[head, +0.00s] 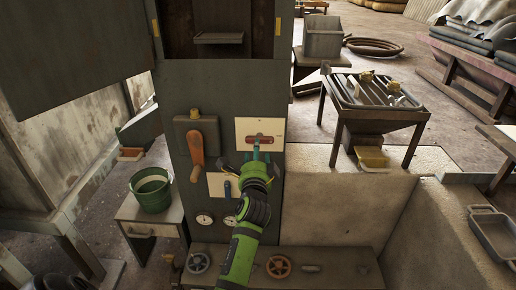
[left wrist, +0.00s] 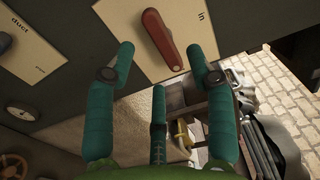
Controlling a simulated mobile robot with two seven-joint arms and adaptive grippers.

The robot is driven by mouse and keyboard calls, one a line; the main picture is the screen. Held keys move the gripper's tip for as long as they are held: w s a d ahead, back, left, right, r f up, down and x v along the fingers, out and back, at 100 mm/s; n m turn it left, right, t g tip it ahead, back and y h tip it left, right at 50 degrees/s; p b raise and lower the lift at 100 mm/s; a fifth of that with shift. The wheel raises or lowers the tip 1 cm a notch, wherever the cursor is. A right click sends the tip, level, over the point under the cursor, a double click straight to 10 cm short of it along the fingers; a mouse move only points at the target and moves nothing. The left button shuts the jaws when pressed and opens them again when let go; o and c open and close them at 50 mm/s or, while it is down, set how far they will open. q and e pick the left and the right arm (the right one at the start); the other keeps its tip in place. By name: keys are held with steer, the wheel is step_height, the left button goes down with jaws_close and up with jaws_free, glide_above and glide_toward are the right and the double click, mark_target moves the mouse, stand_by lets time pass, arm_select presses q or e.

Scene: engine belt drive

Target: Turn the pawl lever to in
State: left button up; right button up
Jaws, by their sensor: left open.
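The red pawl lever (head: 262,138) lies roughly level across a white plate (head: 246,126) on the dark panel. In the left wrist view the red lever (left wrist: 160,36) slants across its pale plate (left wrist: 122,22), and the word "in" is at the plate's right side. My left gripper (head: 256,158) is just below and in front of the lever. In the wrist view its teal fingers (left wrist: 160,62) are spread, with the lever ahead between the upper two. The gripper is open and empty; contact with the lever cannot be told. My right gripper is not in view.
An orange-handled lever (head: 197,155) hangs left of the plate. A blue lever (head: 227,188) on another plate and gauges (head: 204,218) are below. A green bucket (head: 152,190) is on the left stand, and a slatted table (head: 372,92) is right.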

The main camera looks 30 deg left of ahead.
arm_select(q)
steer(key=x, duration=0.6)
steer(key=shift+w+a+f, duration=0.1)
steer(key=shift+w, duration=0.2)
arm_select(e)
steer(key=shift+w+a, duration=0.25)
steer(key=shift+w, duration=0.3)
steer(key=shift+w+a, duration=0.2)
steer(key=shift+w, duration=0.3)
arm_select(q)
jaws_close()
